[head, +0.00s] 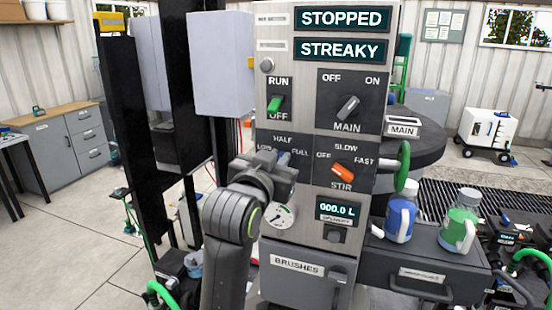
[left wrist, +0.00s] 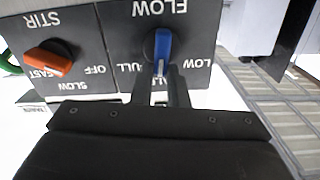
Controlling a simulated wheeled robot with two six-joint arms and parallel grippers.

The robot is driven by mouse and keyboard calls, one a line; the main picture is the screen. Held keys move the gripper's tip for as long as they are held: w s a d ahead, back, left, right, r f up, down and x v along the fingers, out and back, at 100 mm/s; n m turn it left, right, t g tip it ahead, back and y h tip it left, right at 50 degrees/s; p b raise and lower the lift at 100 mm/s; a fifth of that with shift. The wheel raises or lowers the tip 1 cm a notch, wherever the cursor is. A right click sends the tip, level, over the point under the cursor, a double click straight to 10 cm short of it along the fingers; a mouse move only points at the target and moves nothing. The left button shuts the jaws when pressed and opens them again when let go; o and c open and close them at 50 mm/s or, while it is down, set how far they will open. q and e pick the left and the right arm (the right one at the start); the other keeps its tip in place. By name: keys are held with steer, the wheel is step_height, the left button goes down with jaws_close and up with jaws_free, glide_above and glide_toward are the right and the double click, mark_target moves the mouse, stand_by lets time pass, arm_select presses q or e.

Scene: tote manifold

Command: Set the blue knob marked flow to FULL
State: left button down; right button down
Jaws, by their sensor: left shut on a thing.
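The blue flow knob (left wrist: 162,45) sits on a dark panel plate with LOW, HALF and FULL labels. The left wrist view shows the panel upside down. My left gripper (left wrist: 161,85) is shut on the knob, with its fingers on either side of the lower end. The knob's pale pointer mark faces the fingers, roughly toward HALF, which they partly cover. In the head view, a bit of the blue knob (head: 284,158) shows past my left gripper (head: 280,168), which hides the FLOW label. My right gripper is not in view.
The orange STIR knob (head: 342,170) is right beside the flow plate. Above are the green RUN switch (head: 275,104) and the grey MAIN knob (head: 348,108). The displays read STOPPED (head: 345,18) and STREAKY (head: 342,50). A gauge (head: 281,215) sits below my gripper.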

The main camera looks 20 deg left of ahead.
arm_select(q)
steer(key=m, duration=0.3)
steer(key=d+m, duration=0.1)
steer(key=m, duration=0.2)
steer(key=f+m, duration=0.1)
steer(key=m, duration=0.3)
steer(key=shift+d, duration=0.25)
stand_by(0.5)
steer(key=c, duration=1.4)
jaws_free()
steer(key=shift+c, duration=0.2)
